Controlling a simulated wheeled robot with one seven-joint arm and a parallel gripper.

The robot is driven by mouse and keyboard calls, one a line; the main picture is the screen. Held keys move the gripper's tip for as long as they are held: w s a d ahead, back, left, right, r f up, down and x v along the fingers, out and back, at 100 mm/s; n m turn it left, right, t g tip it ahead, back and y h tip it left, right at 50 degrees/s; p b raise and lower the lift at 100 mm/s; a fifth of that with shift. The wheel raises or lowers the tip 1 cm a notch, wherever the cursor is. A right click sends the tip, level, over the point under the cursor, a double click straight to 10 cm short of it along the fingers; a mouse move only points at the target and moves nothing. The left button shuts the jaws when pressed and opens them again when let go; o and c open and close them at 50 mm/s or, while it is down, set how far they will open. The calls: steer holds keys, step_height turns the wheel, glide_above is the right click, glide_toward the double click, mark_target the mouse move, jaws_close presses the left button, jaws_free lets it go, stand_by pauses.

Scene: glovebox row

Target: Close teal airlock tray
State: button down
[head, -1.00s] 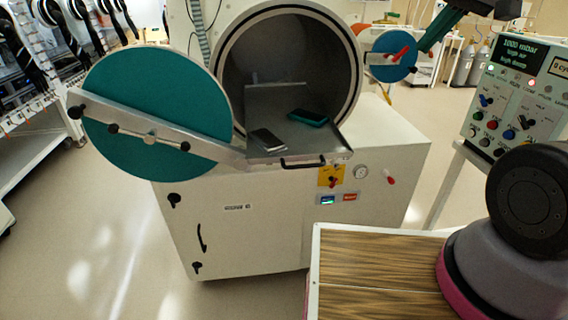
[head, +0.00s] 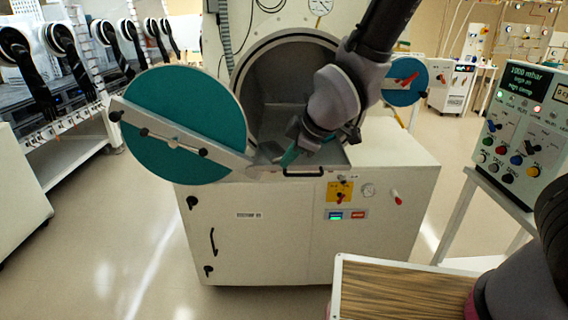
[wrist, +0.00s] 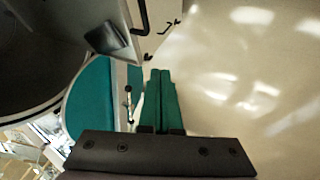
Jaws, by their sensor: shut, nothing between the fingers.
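The grey metal airlock tray (head: 330,157) sticks out of the round chamber mouth (head: 262,75), with a dark handle (head: 303,173) on its front edge. The teal round door (head: 180,118) stands swung open to the left. My gripper (head: 289,157) is over the tray's left front part, its teal fingers pressed together and empty. In the wrist view, the shut fingers (wrist: 160,88) show beside the teal door (wrist: 88,98), with the tray handle (wrist: 143,15) beyond them. A dark flat item (wrist: 103,38) shows near the tray's edge. My arm hides much of the tray.
A wood-topped table (head: 400,290) stands in front at right. A control panel (head: 517,125) is at far right. The floor at left is open.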

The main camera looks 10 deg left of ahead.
mark_target(275, 166)
steer(key=x, duration=0.3)
steer(key=w+x, duration=0.1)
steer(key=x, duration=0.3)
steer(key=w+r+x, duration=0.1)
steer(key=x, duration=0.2)
steer(key=shift+w+f, duration=0.15)
steer(key=shift+w, duration=0.1)
steer(key=shift+w+a, duration=0.3)
steer(key=shift+w, duration=0.35)
steer(key=shift+w, duration=0.1)
